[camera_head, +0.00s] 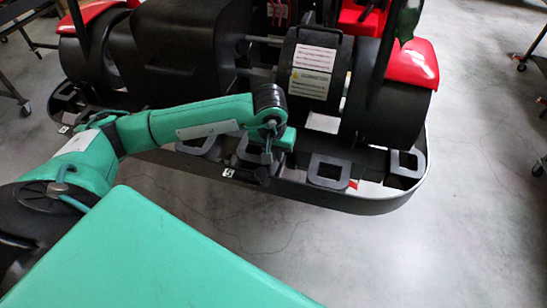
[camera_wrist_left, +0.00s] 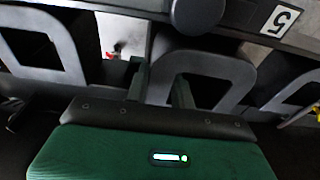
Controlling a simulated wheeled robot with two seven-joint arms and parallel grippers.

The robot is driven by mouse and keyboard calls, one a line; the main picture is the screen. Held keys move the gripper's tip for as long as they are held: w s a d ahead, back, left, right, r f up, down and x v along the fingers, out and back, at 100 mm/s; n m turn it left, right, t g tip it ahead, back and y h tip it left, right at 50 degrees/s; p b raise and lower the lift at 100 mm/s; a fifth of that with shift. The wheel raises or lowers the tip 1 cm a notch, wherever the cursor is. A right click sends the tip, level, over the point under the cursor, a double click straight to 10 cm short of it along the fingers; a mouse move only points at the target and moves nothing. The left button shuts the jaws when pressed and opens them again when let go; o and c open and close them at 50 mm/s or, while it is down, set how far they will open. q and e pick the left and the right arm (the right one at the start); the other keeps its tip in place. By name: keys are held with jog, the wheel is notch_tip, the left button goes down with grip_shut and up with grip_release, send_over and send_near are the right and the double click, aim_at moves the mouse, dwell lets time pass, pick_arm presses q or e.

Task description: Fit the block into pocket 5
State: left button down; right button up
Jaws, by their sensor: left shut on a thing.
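My left gripper (camera_head: 266,157) is low over the black rim of the kart, among the square pocket frames. In the left wrist view its two fingers (camera_wrist_left: 160,88) stand close together, shut on a dark piece I take for the block. The block's outline cannot be made out against the dark frames. A grey pocket frame (camera_wrist_left: 208,62) with a dark opening lies right at the fingers. Whether the block is inside the pocket cannot be told. My right gripper is not in view.
Other square frames stand along the rim, one right of the gripper (camera_head: 329,171) and one further right (camera_head: 407,168). A black wheel (camera_head: 392,105) and a drum with paper labels (camera_head: 315,72) rise behind. The grey floor (camera_head: 440,245) in front is clear.

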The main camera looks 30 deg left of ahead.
pick_arm(q)
notch_tip(320, 180, down, 3)
jog(key=shift+r, duration=0.2)
jog(key=shift+f, duration=0.3)
jog(key=c, duration=1.2)
grip_release()
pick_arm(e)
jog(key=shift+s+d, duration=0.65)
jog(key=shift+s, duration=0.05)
